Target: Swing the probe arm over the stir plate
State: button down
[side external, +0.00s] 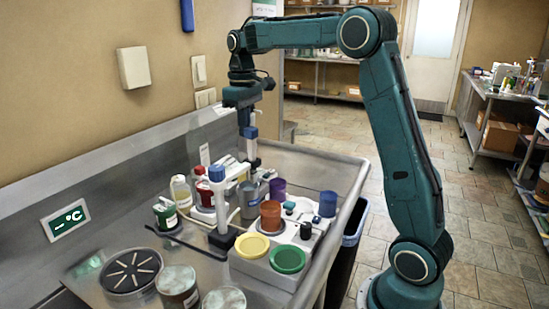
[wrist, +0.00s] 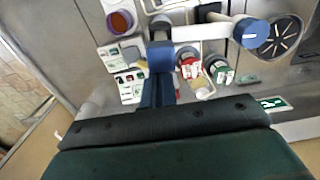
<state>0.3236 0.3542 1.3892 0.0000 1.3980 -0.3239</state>
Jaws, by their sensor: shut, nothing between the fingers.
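The probe arm (side external: 235,172) is a white bar on an upright post with a blue cap. In the wrist view the probe arm (wrist: 220,28) runs left from its cap toward a blue block (wrist: 160,57). My gripper (side external: 250,132) is shut just above the bar's far end; it also shows in the wrist view (wrist: 158,92), close to the blue block. I cannot tell whether they touch. A white unit with a dark round top, apparently the stir plate (side external: 262,225), carries an orange-brown cup (side external: 271,214).
A red-topped jar (side external: 204,190), a pale jug (side external: 181,192) and a green cup (side external: 165,213) stand left of the post. Purple (side external: 278,188) and blue (side external: 327,203) cups stand right. Yellow (side external: 251,245) and green (side external: 287,259) discs and lidded jars crowd the front.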

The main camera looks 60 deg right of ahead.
aim_at(256, 128)
jog(key=shift+s, duration=0.1)
dwell(0.3)
jog(key=shift+s+a, duration=0.1)
jog(key=shift+s, duration=1.6)
jog(key=shift+s+a, duration=0.25)
jog(key=shift+s, duration=0.5)
jog(key=shift+s+a, duration=0.25)
jog(key=shift+s, duration=0.45)
jog(key=shift+s+a, duration=0.1)
jog(key=shift+s, duration=0.05)
jog(key=shift+s+a, duration=0.4)
jog(key=shift+s, duration=0.2)
jog(key=shift+s+a, duration=0.35)
jog(key=shift+s, duration=0.25)
jog(key=shift+w, duration=0.1)
jog(key=shift+w+d, duration=0.5)
